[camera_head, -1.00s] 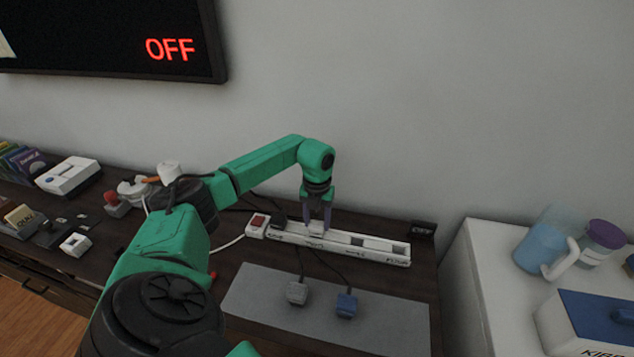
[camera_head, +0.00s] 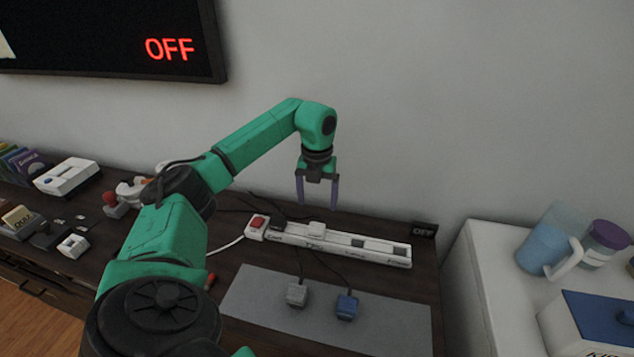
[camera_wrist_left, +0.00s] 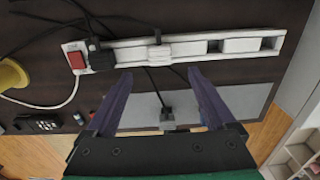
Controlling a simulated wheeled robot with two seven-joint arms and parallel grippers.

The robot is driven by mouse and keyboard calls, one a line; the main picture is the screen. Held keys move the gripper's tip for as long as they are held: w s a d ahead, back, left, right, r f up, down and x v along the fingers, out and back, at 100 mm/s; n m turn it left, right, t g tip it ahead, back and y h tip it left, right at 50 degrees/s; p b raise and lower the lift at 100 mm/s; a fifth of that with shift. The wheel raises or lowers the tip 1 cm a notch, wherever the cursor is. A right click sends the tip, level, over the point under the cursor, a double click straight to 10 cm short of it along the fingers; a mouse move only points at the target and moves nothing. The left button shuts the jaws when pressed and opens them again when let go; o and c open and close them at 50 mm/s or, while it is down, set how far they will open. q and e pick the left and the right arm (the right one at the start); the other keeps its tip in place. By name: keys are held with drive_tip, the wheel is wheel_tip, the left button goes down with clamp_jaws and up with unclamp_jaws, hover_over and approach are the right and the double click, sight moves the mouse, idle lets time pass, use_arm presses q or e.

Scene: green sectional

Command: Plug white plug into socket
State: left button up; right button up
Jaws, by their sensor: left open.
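The white plug (camera_head: 316,228) sits in a socket of the white power strip (camera_head: 375,257), next to the black plug (camera_head: 278,223). The left wrist view also shows the white plug (camera_wrist_left: 158,54) in the strip (camera_wrist_left: 190,48); how deep it sits I cannot tell. My left gripper (camera_head: 317,205) is open and empty, raised above the white plug and apart from it. Its two purple fingers also show in the left wrist view (camera_wrist_left: 160,72), spread wide. My right gripper is not in view.
A grey plug (camera_head: 297,293) and a blue plug (camera_head: 346,306) rest on the grey mat (camera_head: 395,318) in front of the strip. The strip has a red switch (camera_head: 258,221). A small sign (camera_head: 423,230) and a wall screen (camera_head: 110,35) read OFF. Open sockets show toward the strip's right.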

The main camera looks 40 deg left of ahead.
use_arm(q)
wheel_tip(320, 180, up, 6)
drive_tip(key=shift+f, duration=0.1)
drive_tip(key=shift+f, duration=0.1)
idle(0.6)
